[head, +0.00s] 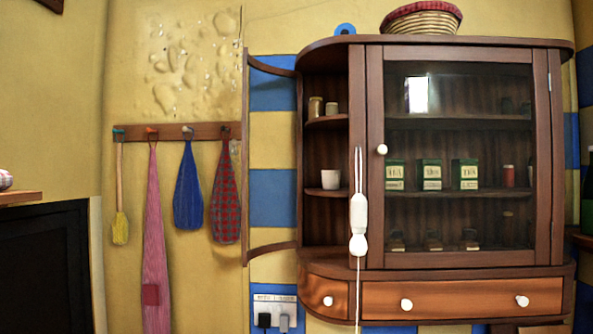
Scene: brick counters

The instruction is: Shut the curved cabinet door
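The wooden cabinet (459,56) hangs on the wall at the right. Its curved door (271,68) is at the cabinet's left side and stands open, swung out to the left. Its thin curved top and bottom rails and narrow upright edge show; the wall is visible through its middle. The rounded left compartment behind it is exposed, with small jars (315,107) on an upper shelf and a white cup (331,179) below. The flat glass door (460,150) with a white knob (382,150) looks shut. My gripper is not in view.
A white pull or handle with a cord (358,215) hangs before the cabinet. Drawers (462,300) below are shut. Cloths (188,190) and a brush hang from a rack (175,132) left of the curved door. A socket (275,312) is below. A basket (421,20) sits on top.

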